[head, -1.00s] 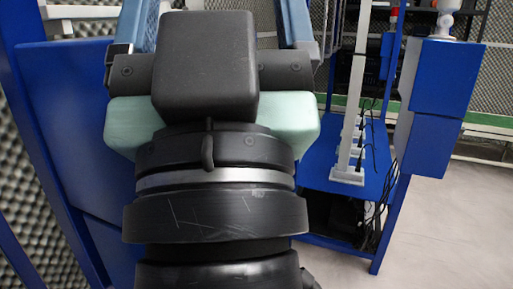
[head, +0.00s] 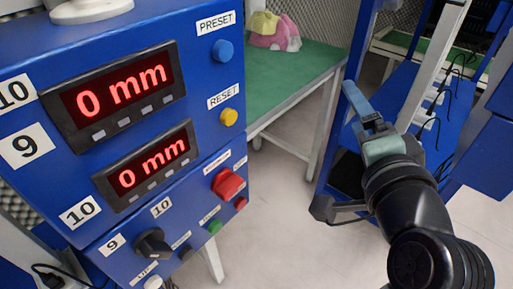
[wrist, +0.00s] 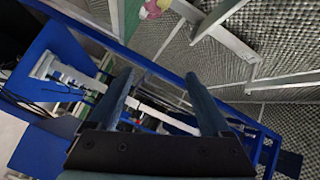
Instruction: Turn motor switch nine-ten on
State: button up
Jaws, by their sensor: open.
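The motor switch nine-ten is a black rotary knob (head: 153,243) low on the blue control panel (head: 215,150) in the head view. It sits between the labels 9 (head: 113,243) and 10 (head: 161,207), and its exact setting is hard to read. My gripper (head: 352,92) is well to the right of the panel, apart from the switch, pointing up and away. The wrist view shows its two blue fingers (wrist: 158,80) spread with nothing between them. The switch does not show in the wrist view.
Two red displays (head: 120,90) read 0 mm. Near the knob are a red button (head: 227,184), a green button (head: 215,227), a yellow button (head: 229,117) and a blue button (head: 222,51). A green table (head: 290,85) stands behind. A blue frame with cables (head: 440,105) stands right.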

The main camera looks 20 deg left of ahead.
jog(key=s+f+m+g+y+p, duration=0.4)
jog(key=f+m+g, duration=0.1)
jog(key=f, duration=0.2)
jog(key=m+g+y+p, duration=0.5)
jog(key=m+y+p, duration=0.1)
jog(key=m+y, duration=0.15)
send_near(235, 191)
jog(key=b+x, duration=0.2)
jog(key=x, duration=0.7)
jog(key=shift+a, duration=0.1)
grip_shut()
